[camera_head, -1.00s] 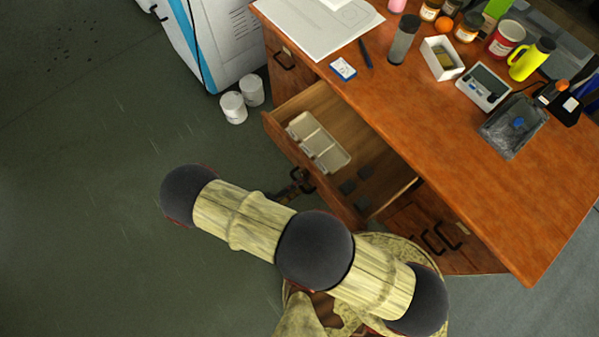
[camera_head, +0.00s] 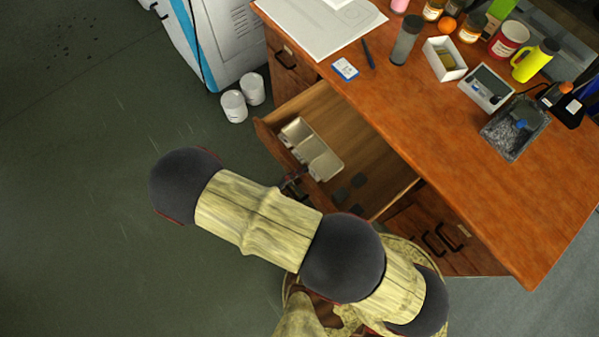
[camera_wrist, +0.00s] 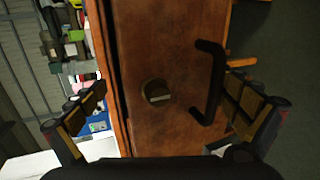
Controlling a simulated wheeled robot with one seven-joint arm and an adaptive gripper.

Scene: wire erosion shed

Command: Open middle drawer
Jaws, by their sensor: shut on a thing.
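The middle drawer (camera_head: 268,138) stands well open from the wooden desk, with its inside showing. Its front (camera_wrist: 150,60) fills the middle of the wrist view, with a round lock (camera_wrist: 156,92) and a black bar handle (camera_wrist: 213,80). My gripper (camera_wrist: 166,100) is at this front. Its fingers lie on either side in the wrist view, the right one close against the handle. In the head view my gripper (camera_head: 292,180) is small and dark at the drawer front, partly hidden by my arm.
A divided tray (camera_head: 318,158) and dark flat pieces (camera_head: 350,187) lie in the drawer. A closed drawer (camera_head: 290,68) is at left, others (camera_head: 440,240) at right. White tubs (camera_head: 234,106) stand on the floor by a machine (camera_head: 222,40). The floor at left is clear.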

